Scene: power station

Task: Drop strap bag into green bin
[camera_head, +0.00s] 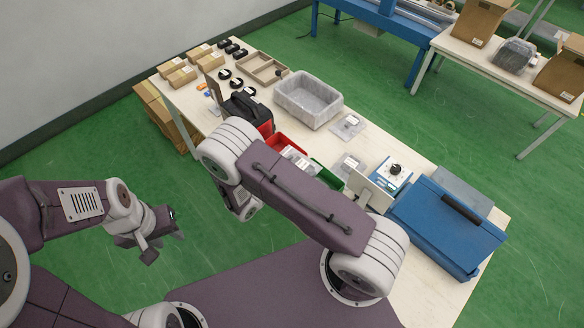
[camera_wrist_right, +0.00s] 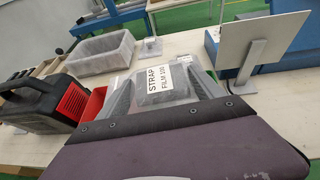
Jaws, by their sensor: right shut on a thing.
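The strap bag (camera_wrist_right: 152,88), a clear bag with a white "STRAP FILM 100" label, is between the grey fingers of my right gripper (camera_wrist_right: 163,95), which is shut on it. In the head view my right arm hides the gripper's fingers. The green bin (camera_head: 326,178) lies on the table beyond my right forearm, which covers part of it. A red bin (camera_head: 286,142) stands left of it and also shows in the right wrist view (camera_wrist_right: 94,104). My left gripper (camera_head: 163,238) is empty, fingers apart, over the floor left of the table.
A black-and-red case (camera_head: 245,108) stands left of the red bin. A grey tub (camera_head: 308,100) is behind. A grey upright panel (camera_head: 369,192), a blue-white device (camera_head: 391,173) and a blue toolbox (camera_head: 447,226) stand to the right.

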